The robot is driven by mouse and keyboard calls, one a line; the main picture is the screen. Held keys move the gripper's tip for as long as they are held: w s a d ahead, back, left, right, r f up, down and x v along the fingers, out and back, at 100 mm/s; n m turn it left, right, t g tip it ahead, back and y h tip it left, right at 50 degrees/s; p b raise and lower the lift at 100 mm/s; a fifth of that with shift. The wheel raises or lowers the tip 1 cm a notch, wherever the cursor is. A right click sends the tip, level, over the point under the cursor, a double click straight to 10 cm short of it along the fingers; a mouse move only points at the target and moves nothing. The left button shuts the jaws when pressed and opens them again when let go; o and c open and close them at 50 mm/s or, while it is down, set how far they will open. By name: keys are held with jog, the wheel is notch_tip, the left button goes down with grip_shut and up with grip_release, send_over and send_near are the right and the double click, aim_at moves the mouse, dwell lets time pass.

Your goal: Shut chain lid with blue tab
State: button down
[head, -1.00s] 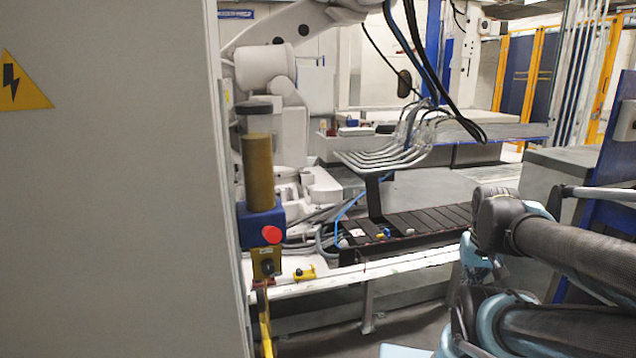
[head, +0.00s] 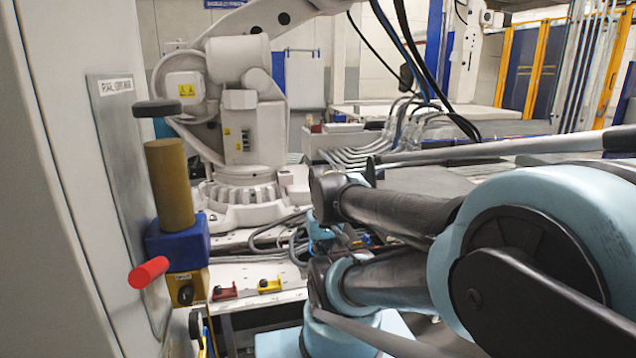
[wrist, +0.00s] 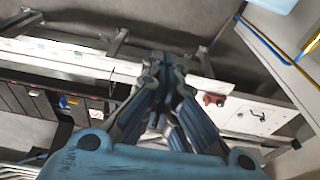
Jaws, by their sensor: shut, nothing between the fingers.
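The black chain (wrist: 20,98) lies along a rail at the left of the wrist view. Small coloured tabs show on it, among them a blue tab (wrist: 63,101) beside a yellow spot. They are too small to tell whether that lid is up or down. My gripper (wrist: 166,65) is shut and empty, with its fingertips over the white beam, to the right of the blue tab and apart from it.
A grey cabinet (head: 50,200) stands close on the left, with a red knob (head: 149,272) and a brown cylinder (head: 170,185) beside it. Red (head: 224,292) and yellow (head: 269,285) fittings sit on the white beam. A large white robot (head: 250,100) stands behind.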

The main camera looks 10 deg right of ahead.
jog(key=shift+w+d, duration=0.15)
jog(key=shift+w, duration=0.15)
